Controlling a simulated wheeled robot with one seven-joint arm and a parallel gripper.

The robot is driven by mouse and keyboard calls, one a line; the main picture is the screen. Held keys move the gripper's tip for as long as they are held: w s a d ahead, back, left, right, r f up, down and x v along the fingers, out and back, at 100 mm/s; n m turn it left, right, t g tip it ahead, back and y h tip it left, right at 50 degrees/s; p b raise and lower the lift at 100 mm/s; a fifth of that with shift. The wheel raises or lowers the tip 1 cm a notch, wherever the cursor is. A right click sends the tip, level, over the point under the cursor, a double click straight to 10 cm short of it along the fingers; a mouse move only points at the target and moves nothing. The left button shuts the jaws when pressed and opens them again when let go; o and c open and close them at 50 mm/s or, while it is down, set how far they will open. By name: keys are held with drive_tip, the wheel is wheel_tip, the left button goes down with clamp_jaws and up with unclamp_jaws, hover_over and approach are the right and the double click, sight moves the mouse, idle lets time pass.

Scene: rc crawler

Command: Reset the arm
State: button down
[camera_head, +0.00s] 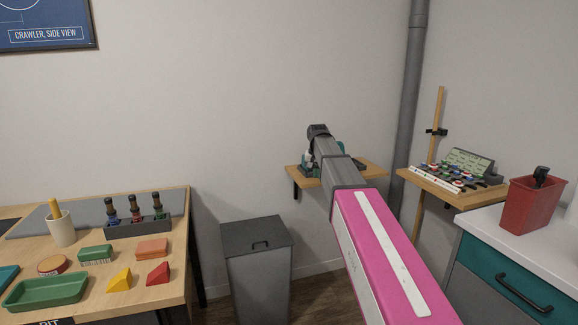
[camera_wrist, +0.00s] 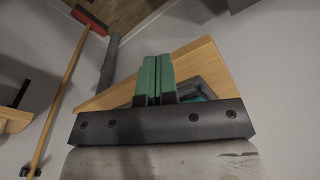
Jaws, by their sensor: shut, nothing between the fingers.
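My arm, with a pink and grey link, reaches out toward the back wall in the head view. My gripper sits at its far end, in front of a small wooden wall shelf (camera_head: 368,170); its fingers are mostly hidden behind the arm there. In the wrist view, the two green fingers of my gripper (camera_wrist: 156,78) are together with nothing between them. The wooden shelf (camera_wrist: 205,62) shows behind the fingers, with a grey and teal item (camera_wrist: 205,88) on it, partly hidden by the gripper.
A workbench (camera_head: 205,297) with a green tray (camera_head: 45,290), coloured blocks and bottles stands left. A grey bin (camera_head: 257,262) is on the floor. A second shelf (camera_head: 440,190) with a small panel, a broom handle (camera_head: 436,110), and a counter with a red container (camera_head: 530,205) stand right.

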drive_tip(key=s+d+f+n, duration=0.1)
drive_tip(key=s+d+f, duration=0.2)
drive_tip(key=s+f, duration=1.2)
drive_tip(key=s+d+f+g, duration=0.1)
drive_tip(key=s+d+f, duration=0.3)
drive_tip(key=s+f, duration=1.1)
drive_tip(key=shift+s+d+f+n, duration=0.2)
drive_tip(key=shift+d+n, duration=0.05)
drive_tip(key=shift+n, duration=0.15)
